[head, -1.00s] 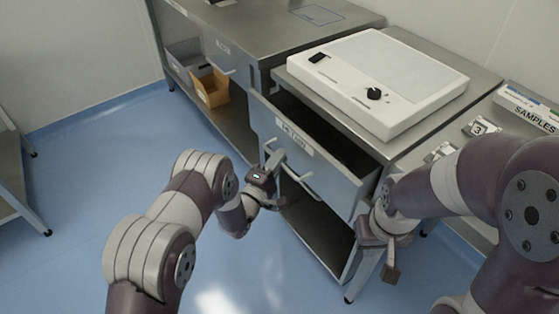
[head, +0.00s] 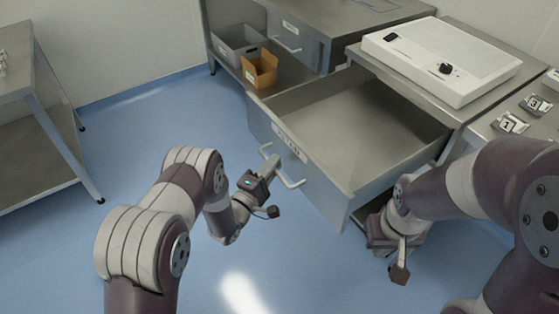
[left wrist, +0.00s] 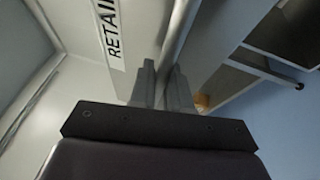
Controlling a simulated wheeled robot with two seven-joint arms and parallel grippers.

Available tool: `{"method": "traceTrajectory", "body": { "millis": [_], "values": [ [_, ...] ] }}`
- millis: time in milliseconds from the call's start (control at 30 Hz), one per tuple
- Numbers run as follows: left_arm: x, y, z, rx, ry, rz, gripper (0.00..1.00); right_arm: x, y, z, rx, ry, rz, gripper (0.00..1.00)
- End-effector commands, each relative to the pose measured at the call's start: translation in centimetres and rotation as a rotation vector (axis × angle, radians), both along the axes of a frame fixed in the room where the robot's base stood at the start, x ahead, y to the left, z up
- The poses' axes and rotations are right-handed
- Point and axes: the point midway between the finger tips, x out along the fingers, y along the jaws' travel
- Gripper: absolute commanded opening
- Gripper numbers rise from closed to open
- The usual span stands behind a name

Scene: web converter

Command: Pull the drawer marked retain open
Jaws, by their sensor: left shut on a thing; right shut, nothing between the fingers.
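The drawer marked RETAIN (head: 345,125) stands far out of the steel bench in the head view, and its inside looks empty. Its label (left wrist: 110,32) reads "RETAI" in the left wrist view, with the end cut off. My left gripper (head: 272,168) is shut on the bar handle (head: 291,180) on the drawer front. In the left wrist view the two fingers (left wrist: 163,85) of this gripper sit around the handle bar (left wrist: 180,30). My right gripper (head: 398,262) is at the right of the drawer, low beside its front corner, shut and empty.
A white light box (head: 442,58) lies on the bench top above the drawer. A second, shut drawer (head: 300,42) is further left, with a grey bin (head: 237,45) and an orange bin (head: 260,70) on the shelf below. A steel table (head: 40,120) stands at the left. Blue floor is clear between.

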Motion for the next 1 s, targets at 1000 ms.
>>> {"method": "traceTrajectory", "body": {
  "millis": [1000],
  "values": [
    [-0.9, 0.92, -0.14, 0.001, 0.002, 0.0, 0.38, -0.01, 0.0, 0.21, 0.0, 0.0, 0.0, 0.0]
  ]
}}
